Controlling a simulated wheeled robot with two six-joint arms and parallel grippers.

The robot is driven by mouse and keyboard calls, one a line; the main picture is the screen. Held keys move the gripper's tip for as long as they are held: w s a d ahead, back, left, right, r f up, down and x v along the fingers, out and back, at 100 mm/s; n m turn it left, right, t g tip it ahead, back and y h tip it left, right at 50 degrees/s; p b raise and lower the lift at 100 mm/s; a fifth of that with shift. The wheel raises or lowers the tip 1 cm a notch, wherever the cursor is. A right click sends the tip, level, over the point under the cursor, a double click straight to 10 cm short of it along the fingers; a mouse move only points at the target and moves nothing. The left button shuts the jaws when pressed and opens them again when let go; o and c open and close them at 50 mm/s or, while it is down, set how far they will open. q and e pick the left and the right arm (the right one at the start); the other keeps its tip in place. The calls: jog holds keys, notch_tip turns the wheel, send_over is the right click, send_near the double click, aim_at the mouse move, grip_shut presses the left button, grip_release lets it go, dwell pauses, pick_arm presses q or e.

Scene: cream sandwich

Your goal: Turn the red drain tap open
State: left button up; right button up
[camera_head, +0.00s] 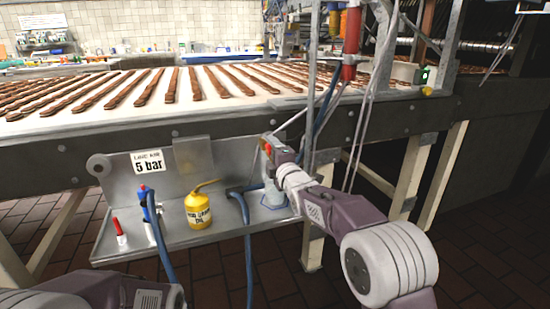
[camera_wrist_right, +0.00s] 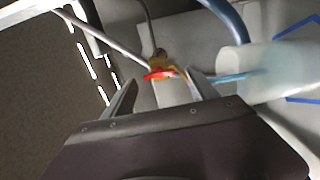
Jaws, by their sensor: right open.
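The small red tap (camera_wrist_right: 158,75) shows in the right wrist view, next to a brass-coloured fitting (camera_wrist_right: 159,60). In the head view, a bit of red (camera_head: 267,149) shows beside the fingers of my right gripper (camera_head: 268,143), mostly hidden by it. My right gripper is open in the wrist view (camera_wrist_right: 163,78), with one finger on each side of the red tap. I cannot tell whether the fingers touch it. A translucent cup (camera_head: 273,196) stands below the gripper and also shows in the wrist view (camera_wrist_right: 240,72). Only part of my left arm shows; its gripper is out of view.
A metal shelf (camera_head: 165,239) under the conveyor (camera_head: 60,121) holds a yellow oil can (camera_head: 199,211) and a red-handled item (camera_head: 117,228). Blue hoses (camera_head: 247,240) hang over its front edge. A "5 bar" sign (camera_head: 147,162) is behind. Vertical posts and cables stand close to my right arm.

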jog(key=p+v, duration=0.1)
jog(key=v, duration=0.7)
jog(key=shift+s, duration=0.1)
